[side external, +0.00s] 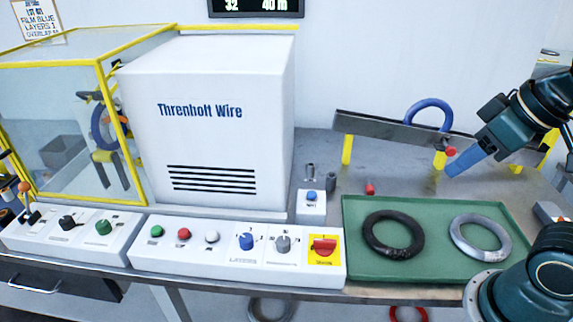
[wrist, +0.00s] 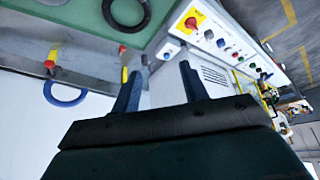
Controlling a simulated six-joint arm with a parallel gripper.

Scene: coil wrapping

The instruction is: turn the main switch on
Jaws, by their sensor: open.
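The main switch (side external: 323,248) is a red rotary handle on a yellow plate at the right end of the long white control panel. Its handle looks roughly horizontal in the side external view. It also shows in the wrist view (wrist: 191,22), small, beyond the fingers. My gripper (side external: 452,170) is at the right, raised over the back of the bench, well apart from the switch. In the wrist view my gripper (wrist: 158,78) has its two blue fingers apart with nothing between them.
A green tray (side external: 378,268) with a black coil (side external: 393,235) and a grey coil (side external: 480,238) lies right of the panel. A sloped rail (side external: 385,128) with a blue coil (side external: 430,106) stands behind it. The white machine housing (side external: 210,130) rises behind the panel.

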